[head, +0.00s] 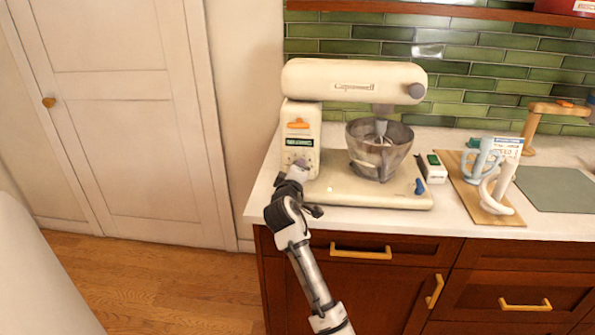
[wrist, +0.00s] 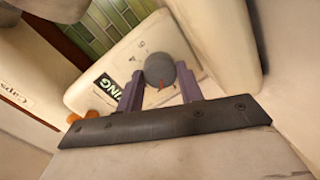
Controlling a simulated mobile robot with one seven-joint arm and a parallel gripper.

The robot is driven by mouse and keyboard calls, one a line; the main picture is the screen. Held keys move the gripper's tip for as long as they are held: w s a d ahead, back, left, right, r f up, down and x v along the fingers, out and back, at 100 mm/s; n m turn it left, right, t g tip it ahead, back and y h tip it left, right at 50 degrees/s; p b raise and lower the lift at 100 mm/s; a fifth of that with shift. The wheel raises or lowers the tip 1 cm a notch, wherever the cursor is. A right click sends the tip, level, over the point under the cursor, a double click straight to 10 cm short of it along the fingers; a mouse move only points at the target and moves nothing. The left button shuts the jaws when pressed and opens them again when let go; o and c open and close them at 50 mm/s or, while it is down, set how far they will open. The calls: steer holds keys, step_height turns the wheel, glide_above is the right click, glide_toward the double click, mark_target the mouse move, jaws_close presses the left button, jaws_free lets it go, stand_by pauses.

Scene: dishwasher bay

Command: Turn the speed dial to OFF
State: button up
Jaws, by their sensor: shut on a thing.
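The speed dial (wrist: 160,70) is a round dark grey knob with a red mark on its lower edge, set on the cream panel of the stand mixer. My gripper (wrist: 160,92) has one purple-grey finger on each side of the dial and is shut on it. Small markings show on the panel around the dial, but I cannot read which setting it points to.
An orange lever (head: 298,124) sits above the dial on the column. Mugs (head: 485,160) stand on a wooden board farther right.

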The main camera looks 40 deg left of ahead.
steer(key=n, duration=0.2)
steer(key=n+p, duration=0.1)
steer(key=n, duration=0.2)
steer(key=shift+f+t+h, duration=0.1)
steer(key=shift+t+h, duration=0.2)
steer(key=shift+t, duration=0.1)
steer(key=shift+a+n, duration=0.1)
steer(key=shift+n, duration=0.3)
steer(key=o, duration=1)
steer(key=shift+s, duration=0.1)
steer(key=b+v, duration=0.4)
steer(key=v, duration=0.9)
steer(key=shift+s, duration=0.35)
